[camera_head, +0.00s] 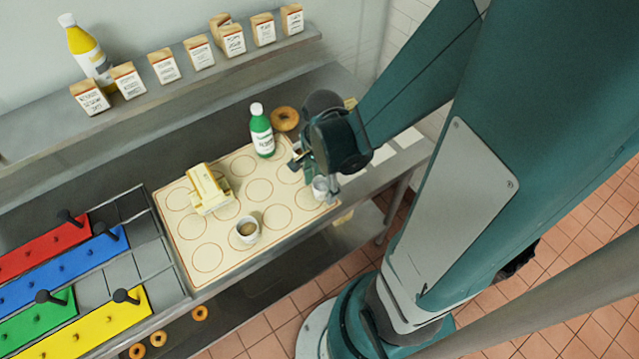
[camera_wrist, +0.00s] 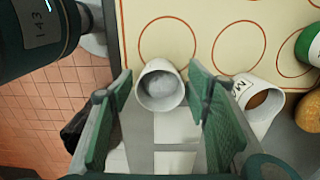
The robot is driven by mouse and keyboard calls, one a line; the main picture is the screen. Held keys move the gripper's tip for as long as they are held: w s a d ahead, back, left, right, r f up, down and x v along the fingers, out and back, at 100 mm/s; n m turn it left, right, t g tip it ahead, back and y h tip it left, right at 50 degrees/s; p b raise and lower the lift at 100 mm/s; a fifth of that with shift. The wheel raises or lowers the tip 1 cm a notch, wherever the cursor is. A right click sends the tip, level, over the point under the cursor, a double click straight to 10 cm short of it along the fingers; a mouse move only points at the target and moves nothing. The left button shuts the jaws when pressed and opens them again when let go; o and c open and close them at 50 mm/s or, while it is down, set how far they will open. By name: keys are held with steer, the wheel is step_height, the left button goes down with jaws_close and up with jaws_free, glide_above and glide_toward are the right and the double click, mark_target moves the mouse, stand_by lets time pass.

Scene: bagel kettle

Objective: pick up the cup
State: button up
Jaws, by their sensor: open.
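A white cup (camera_wrist: 143,96) with a pale grey inside shows between the fingers of my gripper (camera_wrist: 158,88) in the wrist view. Its mouth faces the camera. The fingers are spread on both sides of it; I see a gap on the right, and cannot tell whether the left finger touches. In the head view this cup (camera_head: 321,188) is by my gripper (camera_head: 313,176) at the mat's right corner, partly covered. A second white cup (camera_wrist: 255,120) with dark lettering and brown contents is just right of the right finger. Another white cup (camera_head: 248,236) with brown contents stands on the mat's front part.
The cream mat (camera_head: 187,228) with printed circles carries a cream block-like object (camera_head: 208,190) and a green bottle (camera_head: 262,134). A bagel (camera_head: 285,119) lies behind. Coloured bars with black handles (camera_head: 60,270) are at left. Boxes (camera_head: 164,67) line the shelf. The counter's front edge is near.

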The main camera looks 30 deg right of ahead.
steer(key=c, duration=1)
steer(key=shift+r, duration=0.15)
steer(key=shift+r+p, duration=1.1)
steer(key=shift+r, duration=3.75)
